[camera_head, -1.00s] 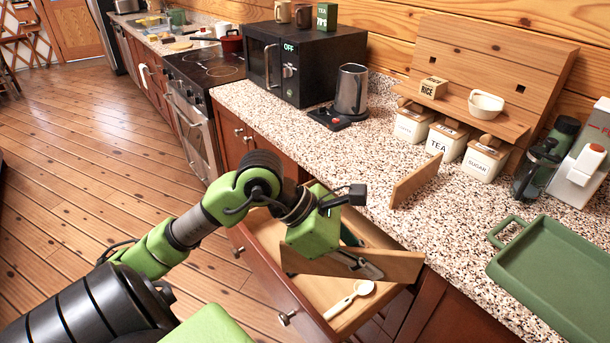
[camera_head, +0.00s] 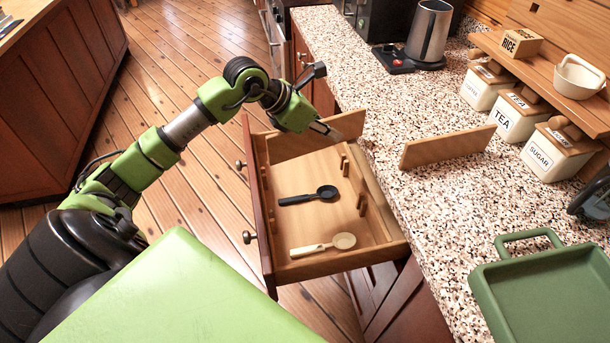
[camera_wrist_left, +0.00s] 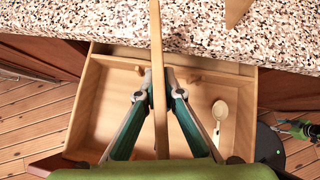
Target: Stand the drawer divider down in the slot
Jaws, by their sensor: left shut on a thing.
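My left gripper (camera_head: 328,131) is shut on the drawer divider (camera_head: 298,143), a thin wooden board held on edge over the far end of the open drawer (camera_head: 330,263). In the left wrist view the divider (camera_wrist_left: 157,70) runs between the two fingertips, over the drawer. I cannot tell if its lower edge touches the drawer. Small wooden cleats (camera_head: 362,197) on the drawer's inner right wall mark slots; more cleats are on the left wall.
A black scoop (camera_head: 308,196) and a cream spoon (camera_head: 323,246) lie in the drawer. Another wooden board (camera_head: 447,148) stands on the speckled counter, near canisters (camera_head: 515,117). A green tray (camera_head: 550,290) is at the right. The drawer floor beyond the spoons is clear.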

